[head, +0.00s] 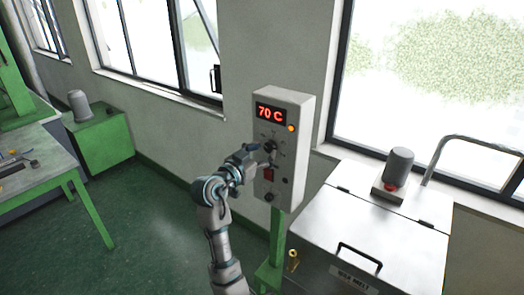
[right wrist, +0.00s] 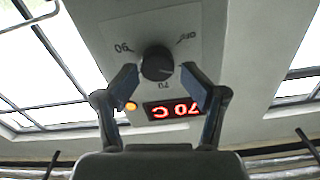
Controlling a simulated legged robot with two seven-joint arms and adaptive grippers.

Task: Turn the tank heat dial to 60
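The control box (head: 284,140) stands on a green post, and its red display (head: 270,113) reads 70 C. The black round heat dial (head: 270,146) is on its front face, partly hidden by my gripper in the head view. In the right wrist view the dial (right wrist: 156,63) shows clearly, with the upside-down marks OFF, 70 and 90 around it; the display (right wrist: 173,109) is upside down too. My right gripper (head: 263,155) is at the panel. Its two fingers (right wrist: 159,76) are apart, one on each side of the dial, with visible gaps. My left gripper is not in view.
Below the dial are a red switch (head: 269,175) and a small black knob (head: 269,197). An orange lamp (head: 291,128) glows beside the display. A metal wax tank (head: 375,235) with a lid handle stands at right. A green workbench (head: 35,180) is at left.

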